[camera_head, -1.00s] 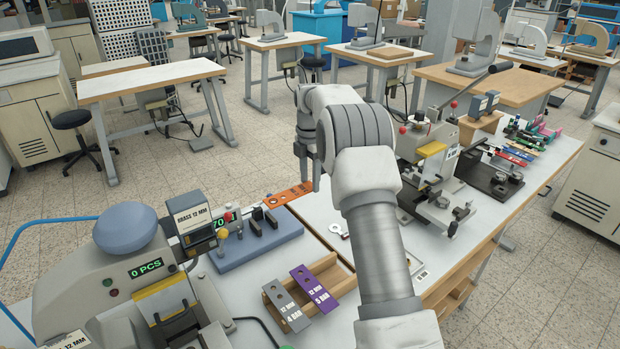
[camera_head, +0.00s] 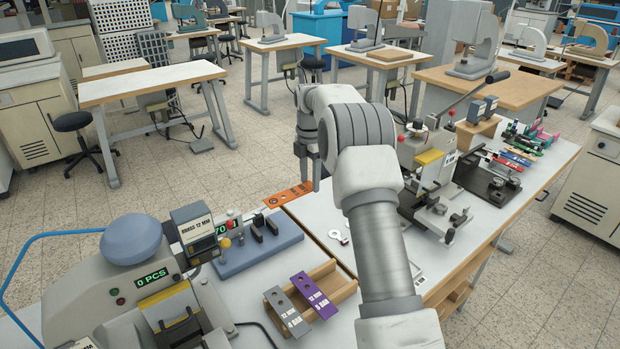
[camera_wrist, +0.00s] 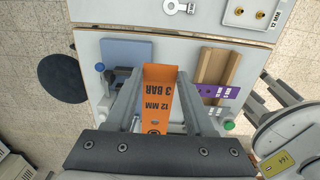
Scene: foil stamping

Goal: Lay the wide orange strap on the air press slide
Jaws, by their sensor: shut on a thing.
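My gripper (camera_wrist: 158,110) is shut on the orange strap (camera_wrist: 158,92), which reads "12 MM 3 BAR" in the wrist view. In the head view the orange strap (camera_head: 289,196) is held out flat, and my arm hides part of the gripper. The air press (camera_head: 135,262) stands at the front left, with a blue hose and a "0 PCS" display. Its slide seems to be the dark low part (camera_head: 183,328) under its head, partly cut off at the picture's bottom. In the wrist view a press body (camera_wrist: 285,140) shows at the lower right.
A wooden rack (camera_head: 343,293) holds a grey strap (camera_head: 288,311) and a purple strap (camera_head: 313,296). A blue block (camera_head: 255,256) with black posts stands beside the air press. A lever press (camera_head: 432,165) stands to the right.

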